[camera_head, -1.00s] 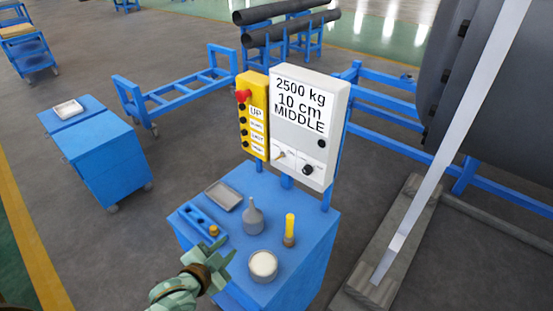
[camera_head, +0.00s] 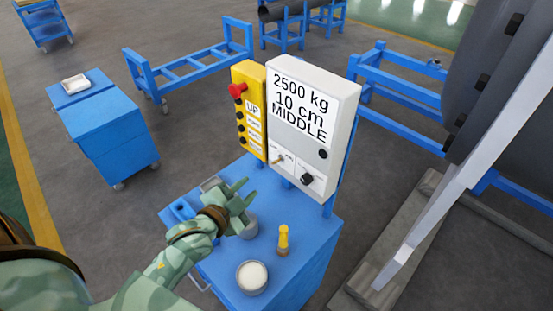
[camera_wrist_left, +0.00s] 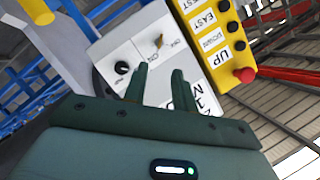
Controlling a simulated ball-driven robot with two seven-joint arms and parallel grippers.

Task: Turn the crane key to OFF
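The brass crane key (camera_head: 278,160) sits on the lower left of the white control box (camera_head: 310,118), whose display reads 2500 kg, 10 cm, MIDDLE. My right gripper is not in view.
A yellow button box (camera_head: 250,110) with a red stop button adjoins the white box. The blue cart top (camera_head: 300,232) below holds a white-filled round container (camera_head: 252,277), a yellow-topped item (camera_head: 283,240) and a grey tray. A large dark cylinder stands at right.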

